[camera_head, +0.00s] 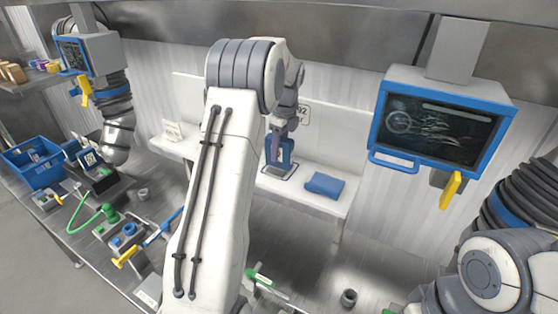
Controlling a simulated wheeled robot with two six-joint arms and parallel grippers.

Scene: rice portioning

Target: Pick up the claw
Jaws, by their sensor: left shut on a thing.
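My left arm rises through the middle of the view and reaches over to the white shelf at the back. My left gripper (277,147) points down there and is shut on the claw (288,152), a small blue piece that stands upright at a dark flat frame on the shelf. The gripper partly hides the claw, and its exact shape is too small to tell. My right arm shows at the lower right edge, but its gripper is out of view.
A folded blue cloth-like item (325,185) lies on the white shelf (300,203) right of the claw. A blue-framed screen (437,125) hangs at the right. A blue crate (37,165) and several fixtures stand at the left. A small grey cylinder (348,298) stands at the front.

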